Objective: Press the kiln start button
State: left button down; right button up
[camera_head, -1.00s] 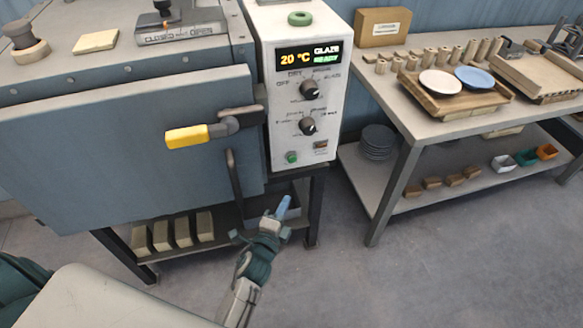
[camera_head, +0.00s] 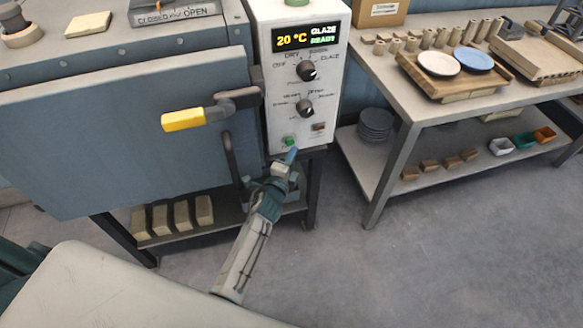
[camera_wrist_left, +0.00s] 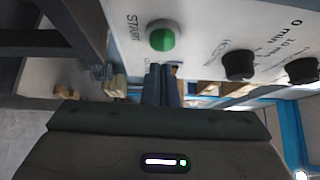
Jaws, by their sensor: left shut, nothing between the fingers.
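The green start button (camera_head: 289,141) sits low on the left of the white control panel (camera_head: 325,75). In the left wrist view the button (camera_wrist_left: 161,39) shows large beside the word START. My left gripper (camera_head: 291,155) is shut and empty, its blue fingertips just below the button in the head view. In the left wrist view the closed fingers (camera_wrist_left: 161,82) point toward the panel, and the button appears just above their tips. I cannot tell whether they touch the panel. The display (camera_head: 306,37) reads 20 °C, GLAZE, READY. My right gripper is not in view.
The kiln door (camera_head: 100,140) with its yellow-ended handle (camera_head: 184,119) is to the left. Two black knobs (camera_head: 306,70) sit above the button. A table (camera_head: 425,120) with plates and small pots stands to the right. The floor between is clear.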

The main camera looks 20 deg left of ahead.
pick_arm(q)
jog(key=shift+w+a, duration=0.55)
jog(key=shift+w, duration=0.1)
